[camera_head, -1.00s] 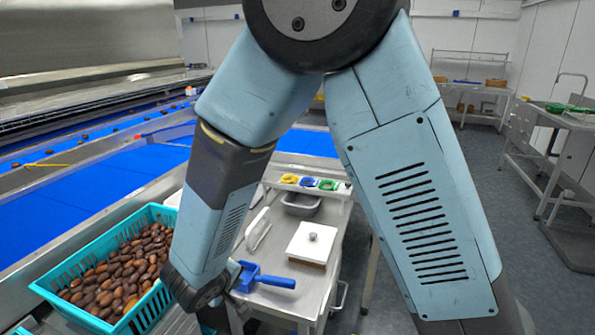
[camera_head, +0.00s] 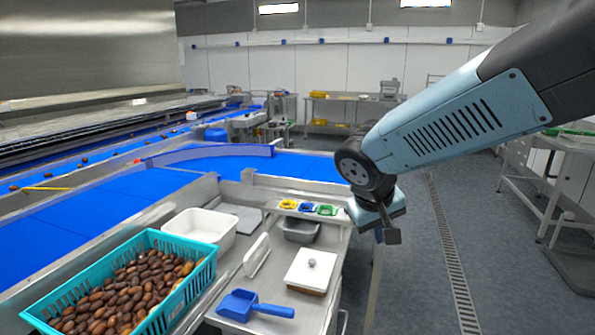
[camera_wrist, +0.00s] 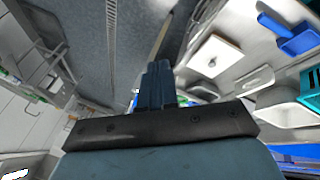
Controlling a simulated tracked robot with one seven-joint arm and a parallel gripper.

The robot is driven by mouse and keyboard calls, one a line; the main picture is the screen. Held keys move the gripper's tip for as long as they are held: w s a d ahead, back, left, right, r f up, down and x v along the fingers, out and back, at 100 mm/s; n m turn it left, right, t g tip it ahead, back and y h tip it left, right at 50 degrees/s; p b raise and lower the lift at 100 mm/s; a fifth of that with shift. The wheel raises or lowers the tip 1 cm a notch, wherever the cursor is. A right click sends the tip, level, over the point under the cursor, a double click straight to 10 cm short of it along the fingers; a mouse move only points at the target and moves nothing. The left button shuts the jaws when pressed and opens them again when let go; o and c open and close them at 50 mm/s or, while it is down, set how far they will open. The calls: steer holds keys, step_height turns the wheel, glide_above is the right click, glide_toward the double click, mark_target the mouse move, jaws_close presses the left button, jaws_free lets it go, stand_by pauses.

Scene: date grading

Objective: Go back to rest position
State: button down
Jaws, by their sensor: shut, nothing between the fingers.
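My gripper (camera_head: 387,235) hangs to the right of the steel work table (camera_head: 318,312) in the head view, over the grey floor and clear of everything. In the wrist view its fingers (camera_wrist: 157,80) are together with nothing between them. My arm reaches in from the upper right of the head view.
A teal crate of dates (camera_head: 205,274) stands at the lower left beside the blue conveyor (camera_head: 90,200). The table holds a blue scoop (camera_head: 255,306), a white lidded box (camera_head: 311,268), a white tub (camera_head: 200,226) and a grey tray (camera_head: 300,230). The floor (camera_head: 420,280) to the right is open.

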steer(key=s+d+r+m+t+y, duration=0.1)
steer(key=s+d+r+m+y, duration=0.1)
steer(key=s+d+r, duration=0.4)
steer(key=s+d+y, duration=0.1)
steer(key=s, duration=0.3)
steer(key=shift+s+d+r+m, duration=0.15)
steer(key=shift+s+r+m, duration=0.05)
steer(key=shift+r+m, duration=0.2)
